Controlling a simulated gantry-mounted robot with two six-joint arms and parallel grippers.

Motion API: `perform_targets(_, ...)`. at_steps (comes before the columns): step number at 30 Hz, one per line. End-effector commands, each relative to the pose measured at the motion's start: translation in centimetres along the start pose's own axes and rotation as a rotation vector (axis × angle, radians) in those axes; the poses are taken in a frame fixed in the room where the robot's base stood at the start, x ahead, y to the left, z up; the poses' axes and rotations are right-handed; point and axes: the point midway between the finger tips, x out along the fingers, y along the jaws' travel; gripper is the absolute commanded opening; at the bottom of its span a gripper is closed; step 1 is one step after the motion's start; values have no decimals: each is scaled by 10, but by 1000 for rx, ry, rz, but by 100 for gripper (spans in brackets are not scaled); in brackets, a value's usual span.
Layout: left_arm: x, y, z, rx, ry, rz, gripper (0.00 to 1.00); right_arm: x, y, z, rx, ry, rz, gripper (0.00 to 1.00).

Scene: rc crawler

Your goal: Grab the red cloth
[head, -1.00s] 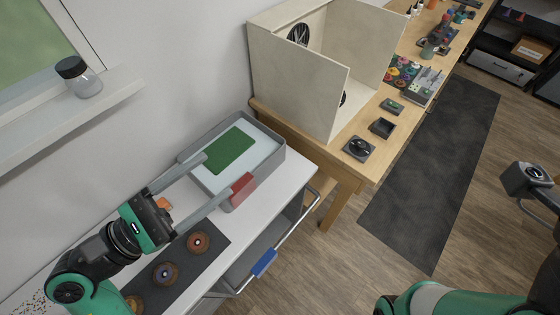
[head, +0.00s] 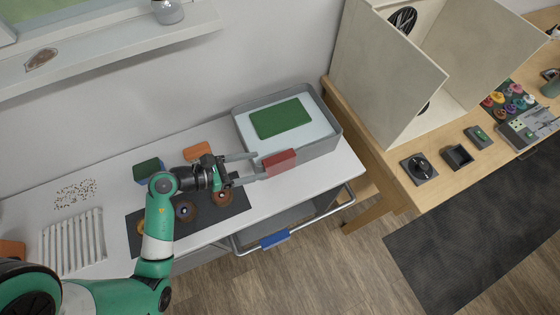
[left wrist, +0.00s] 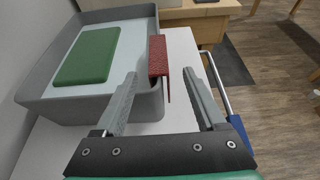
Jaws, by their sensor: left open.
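The red cloth (head: 281,161) hangs folded over the front rim of a grey tray (head: 325,147) on the white cart top. My right gripper is not in view.
A green pad (head: 281,118) lies in the tray. A blue cloth (head: 274,239) hangs on the cart's rail. Round brown items (head: 185,211) rest on a dark mat beneath my left arm. A white rack (head: 73,242) lies left. An open wooden box (head: 390,75) stands right of the tray.

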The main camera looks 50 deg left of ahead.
Motion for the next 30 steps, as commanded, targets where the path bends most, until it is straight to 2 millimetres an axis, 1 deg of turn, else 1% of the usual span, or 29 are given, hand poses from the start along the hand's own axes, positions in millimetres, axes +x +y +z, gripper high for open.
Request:
perform_targets(1, 11, -1, 1, 2, 1, -6, 72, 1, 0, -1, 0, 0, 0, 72)
perform_targets(3, 24, -1, 1, 1, 1, -6, 72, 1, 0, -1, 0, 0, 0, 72)
perform_targets(6, 34, 0, 1, 2, 0, -2, 72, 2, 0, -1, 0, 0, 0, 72)
perform_targets(12, 42, 0, 0, 1, -1, -1, 72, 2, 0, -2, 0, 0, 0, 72)
perform_targets(14, 50, 0, -1, 2, 0, -4, 72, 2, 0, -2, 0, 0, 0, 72)
perform_targets(18, 75, 1, -4, 3, 0, -4, 72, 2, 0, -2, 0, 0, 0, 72)
perform_targets(21, 86, 2, -5, 3, 0, -2, 72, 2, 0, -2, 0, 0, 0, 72)
perform_targets(28, 89, 2, -5, 2, -1, 1, 72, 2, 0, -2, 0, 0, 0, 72)
perform_targets(29, 89, 2, -5, 2, -1, 1, 69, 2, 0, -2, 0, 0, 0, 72)
perform_targets(30, 88, 2, -5, 2, -1, 1, 62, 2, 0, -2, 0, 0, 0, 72)
